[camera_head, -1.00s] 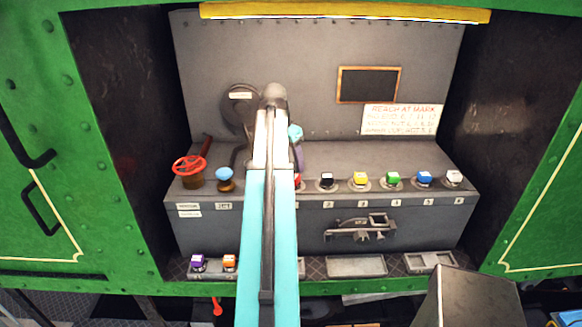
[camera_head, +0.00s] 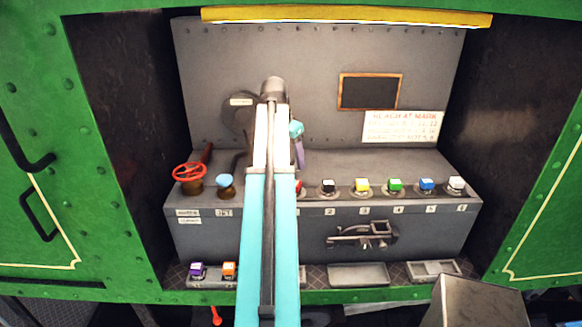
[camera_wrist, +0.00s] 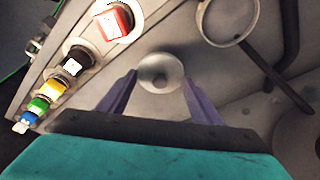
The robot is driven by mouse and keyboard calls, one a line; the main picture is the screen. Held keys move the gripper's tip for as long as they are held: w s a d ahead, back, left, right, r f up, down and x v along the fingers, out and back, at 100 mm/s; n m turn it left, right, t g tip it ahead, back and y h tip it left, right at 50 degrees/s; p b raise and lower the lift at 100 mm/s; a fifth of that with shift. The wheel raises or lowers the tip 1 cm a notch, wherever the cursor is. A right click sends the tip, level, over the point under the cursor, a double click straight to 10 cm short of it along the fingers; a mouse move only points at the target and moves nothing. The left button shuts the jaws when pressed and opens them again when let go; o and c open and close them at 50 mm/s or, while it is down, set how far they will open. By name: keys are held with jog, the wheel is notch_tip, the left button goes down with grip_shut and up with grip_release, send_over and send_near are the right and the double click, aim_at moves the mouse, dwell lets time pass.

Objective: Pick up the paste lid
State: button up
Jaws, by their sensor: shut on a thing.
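In the wrist view a small round pale piece with a dark centre, which looks like the paste lid (camera_wrist: 160,71), sits between the two purple fingertips of my gripper (camera_wrist: 159,82). My gripper is shut on it, and one finger is on each side. In the head view my own arm hides the lid and most of my gripper. Only one purple finger (camera_head: 300,154) shows, just right of the arm and above the console top.
A row of coloured blocks, with red (camera_wrist: 115,20), black (camera_wrist: 74,63) and yellow (camera_head: 362,185), lines the console's front edge. A red handwheel (camera_head: 189,172) and a blue-topped knob (camera_head: 224,181) stand left. A pale round rim (camera_wrist: 229,18) is near my gripper.

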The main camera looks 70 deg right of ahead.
jog(key=shift+r+b, duration=1.15)
jog(key=shift+r, duration=2.15)
jog(key=shift+s, duration=0.15)
